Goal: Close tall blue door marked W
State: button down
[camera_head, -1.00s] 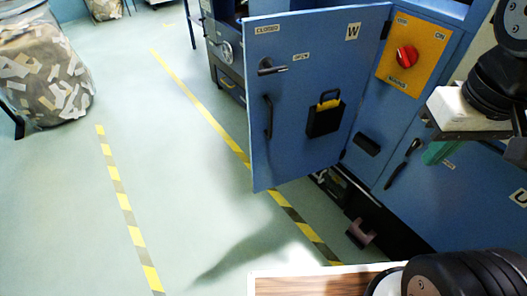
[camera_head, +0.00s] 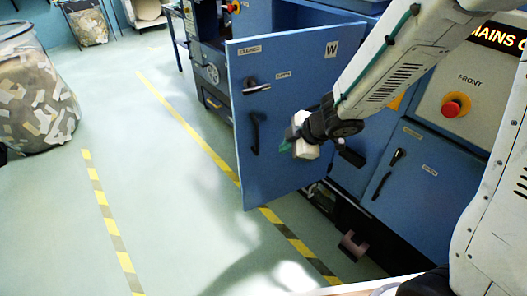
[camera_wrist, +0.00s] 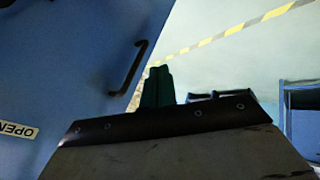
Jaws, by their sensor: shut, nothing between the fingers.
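The tall blue door (camera_head: 290,175) marked W stands swung open from the blue machine, its outer face towards the camera. It has a lever handle (camera_head: 257,88), a black bar handle (camera_head: 254,133) and small labels. My gripper (camera_head: 284,150) is in front of the door's face, right of the bar handle, with its green fingers shut and empty. I cannot tell whether it touches the door. My arm hides the door's right part. In the wrist view the door (camera_wrist: 60,70) fills the left, with the bar handle (camera_wrist: 127,72) beside the green fingers (camera_wrist: 156,88).
A red button (camera_head: 455,105) is on the grey panel at right. A mesh bin of paper scraps (camera_head: 35,95) stands at far left. Yellow-and-black floor tape (camera_head: 190,125) runs past the door. The floor left of the door is clear. A pedal (camera_head: 353,246) sits below the machine.

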jog(key=w+r+x, duration=0.1)
jog(key=w+x, duration=0.1)
jog(key=x, duration=1)
jog(key=shift+a, duration=0.4)
jog(key=shift+w, duration=0.15)
